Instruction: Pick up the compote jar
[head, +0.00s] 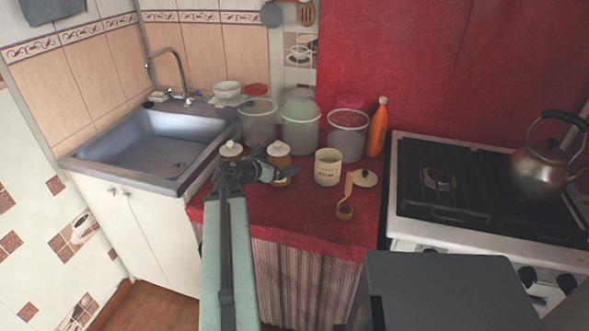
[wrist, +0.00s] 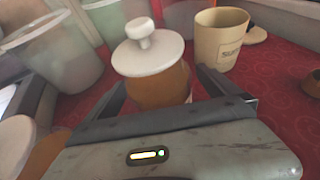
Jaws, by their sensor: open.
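An amber jar with a white knobbed lid (head: 281,160), which I take for the compote jar, stands upright on the red counter. In the wrist view the jar (wrist: 152,83) stands just ahead, between the two finger lines, its lower part hidden by my gripper. My gripper (head: 266,173) is open at the jar's left front in the head view; its spread fingers show in the wrist view (wrist: 165,88). I cannot tell whether they touch the jar. A second similar jar (head: 231,150) stands to the left, partly cut off in the wrist view (wrist: 17,145).
Several large tubs (head: 300,125) and an orange bottle (head: 378,128) stand behind. The sink (head: 155,150) is left, the stove (head: 450,195) right.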

